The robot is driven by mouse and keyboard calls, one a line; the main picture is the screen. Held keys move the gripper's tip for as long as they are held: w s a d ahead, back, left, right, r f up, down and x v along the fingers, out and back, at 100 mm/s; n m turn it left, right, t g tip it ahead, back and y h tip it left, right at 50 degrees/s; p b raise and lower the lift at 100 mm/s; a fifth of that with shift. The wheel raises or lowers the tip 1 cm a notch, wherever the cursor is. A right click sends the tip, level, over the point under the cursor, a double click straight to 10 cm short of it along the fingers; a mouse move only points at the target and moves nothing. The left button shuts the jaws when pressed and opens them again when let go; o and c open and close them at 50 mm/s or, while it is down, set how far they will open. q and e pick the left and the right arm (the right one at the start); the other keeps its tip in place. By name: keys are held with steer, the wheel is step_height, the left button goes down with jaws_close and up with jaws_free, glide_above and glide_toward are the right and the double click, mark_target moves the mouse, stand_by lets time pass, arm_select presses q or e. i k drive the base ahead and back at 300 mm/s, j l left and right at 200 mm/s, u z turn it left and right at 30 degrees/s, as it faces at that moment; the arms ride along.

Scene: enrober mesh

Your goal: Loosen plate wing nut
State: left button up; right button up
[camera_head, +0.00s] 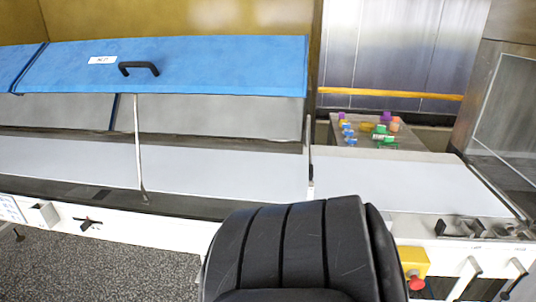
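A small dark wing-shaped fitting (88,222) sits on the white front rail at the left. It is too small to tell whether it is the plate wing nut. Several metal fittings (485,228) sit at the right end of the machine, above the white side panel. I cannot tell from here whether one of them is the wing nut on a plate. Neither of my grippers shows in the head view. A large black ribbed shape in the lower middle hides part of the front rail.
A blue lid (215,68) with a black handle (139,69) is propped by a thin rod (138,145) over the pale belt (230,172). A table (420,151) with several coloured items stands behind. A yellow box with a red button (416,283) is at lower right.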

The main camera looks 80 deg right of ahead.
mark_target(514, 230)
steer(key=z, duration=0.45)
steer(key=l+z, duration=0.1)
steer(key=z, duration=1.3)
steer(key=l+z, duration=0.1)
steer(key=z, duration=0.85)
steer(key=i+z, duration=0.1)
steer(key=z, duration=0.35)
